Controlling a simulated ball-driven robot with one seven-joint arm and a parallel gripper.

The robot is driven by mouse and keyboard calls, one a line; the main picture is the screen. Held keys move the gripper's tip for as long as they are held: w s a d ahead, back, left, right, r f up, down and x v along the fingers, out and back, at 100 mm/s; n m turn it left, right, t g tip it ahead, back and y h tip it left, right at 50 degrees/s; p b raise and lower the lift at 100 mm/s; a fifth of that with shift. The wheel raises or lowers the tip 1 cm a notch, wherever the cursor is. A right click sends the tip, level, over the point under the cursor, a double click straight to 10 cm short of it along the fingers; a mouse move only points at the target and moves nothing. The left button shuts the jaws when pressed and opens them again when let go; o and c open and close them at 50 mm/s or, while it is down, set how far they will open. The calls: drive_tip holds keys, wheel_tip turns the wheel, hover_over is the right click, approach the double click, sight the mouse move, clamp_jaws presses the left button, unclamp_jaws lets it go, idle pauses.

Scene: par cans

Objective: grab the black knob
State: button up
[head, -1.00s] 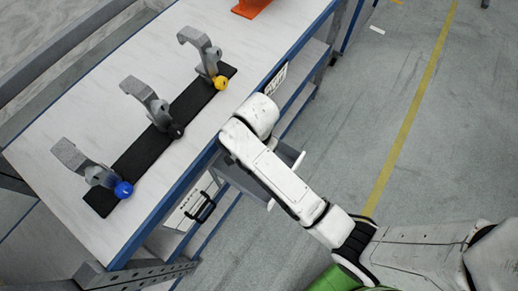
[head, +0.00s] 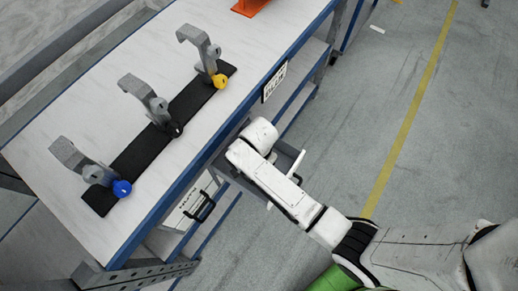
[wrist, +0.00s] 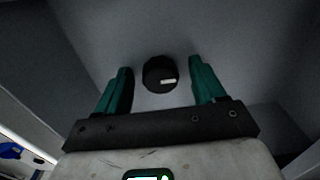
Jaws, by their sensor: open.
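In the head view, the black knob (head: 175,129) sits on the middle of three grey hooked clamps (head: 143,96), on a black strip on the table. In the wrist view, a round black piece with a small white mark (wrist: 160,74) lies between and ahead of my fingertips, against a grey surface. It looks like a knob, but I cannot tell for sure that it is the same one. My gripper (wrist: 160,82) is open, with teal fingers apart on either side and nothing held.
A blue knob (head: 122,188) and a yellow knob (head: 220,81) sit on the neighbouring clamps. The white table (head: 100,130) has a blue front edge. An orange object (head: 250,6) stands at its far end. The floor to the right is open.

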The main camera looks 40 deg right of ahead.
drive_tip(key=shift+c, duration=0.4)
drive_tip(key=c, duration=1.1)
drive_tip(key=shift+o, duration=0.2)
drive_tip(key=shift+r, duration=0.1)
